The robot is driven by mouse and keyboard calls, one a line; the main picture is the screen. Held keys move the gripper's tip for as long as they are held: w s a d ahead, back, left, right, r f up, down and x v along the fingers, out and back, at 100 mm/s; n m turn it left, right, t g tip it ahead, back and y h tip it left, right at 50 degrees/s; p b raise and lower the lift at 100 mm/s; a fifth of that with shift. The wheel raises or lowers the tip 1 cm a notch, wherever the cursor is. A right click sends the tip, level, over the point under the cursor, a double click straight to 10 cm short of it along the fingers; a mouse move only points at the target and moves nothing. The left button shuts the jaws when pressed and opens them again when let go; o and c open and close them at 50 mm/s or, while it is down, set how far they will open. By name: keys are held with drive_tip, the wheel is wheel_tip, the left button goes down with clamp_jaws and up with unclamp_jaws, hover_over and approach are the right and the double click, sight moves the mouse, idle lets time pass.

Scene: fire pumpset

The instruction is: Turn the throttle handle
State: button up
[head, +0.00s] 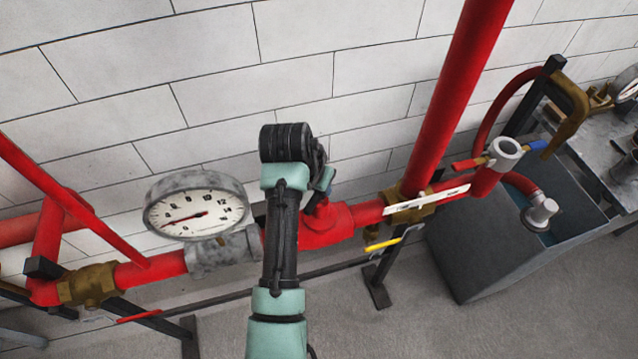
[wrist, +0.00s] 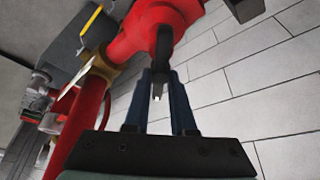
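A dark handle-like stem (wrist: 164,48) projects from the red valve body (wrist: 150,22) in the wrist view. It ends in a small pale tip. My gripper (wrist: 161,80) has its two dark fingers on either side of this stem's end. The fingers stand apart, but I cannot tell whether they touch it. I cannot tell for sure that this stem is the throttle handle.
A pressure gauge (head: 195,212) stands left of my arm. A white lever (head: 427,198) and a yellow lever (head: 383,245) are to the right. A red vertical pipe (head: 452,95) rises near the tiled wall. A grey tank (head: 500,245) stands at right. The foreground floor is clear.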

drive_tip(key=o, duration=0.3)
drive_tip(key=shift+o, duration=0.2)
drive_tip(key=b+v, duration=0.1)
drive_tip(key=v, duration=1.2)
drive_tip(key=w+d+r+n+t+b, duration=0.1)
drive_tip(key=w+d+r+t+b, duration=0.2)
drive_tip(key=r+t, duration=0.4)
drive_tip(key=w+d+r+n+t+b, duration=0.1)
drive_tip(key=w+r+t+b, duration=0.3)
drive_tip(key=r, duration=0.5)
drive_tip(key=s+r+n+t+y+b, duration=0.2)
drive_tip(key=s+r+n+t+b, duration=0.1)
drive_tip(key=s+r+t, duration=0.9)
drive_tip(key=s+r+b, duration=0.1)
drive_tip(key=s+r, duration=0.4)
drive_tip(key=r, duration=0.1)
drive_tip(key=shift+a+r, duration=0.4)
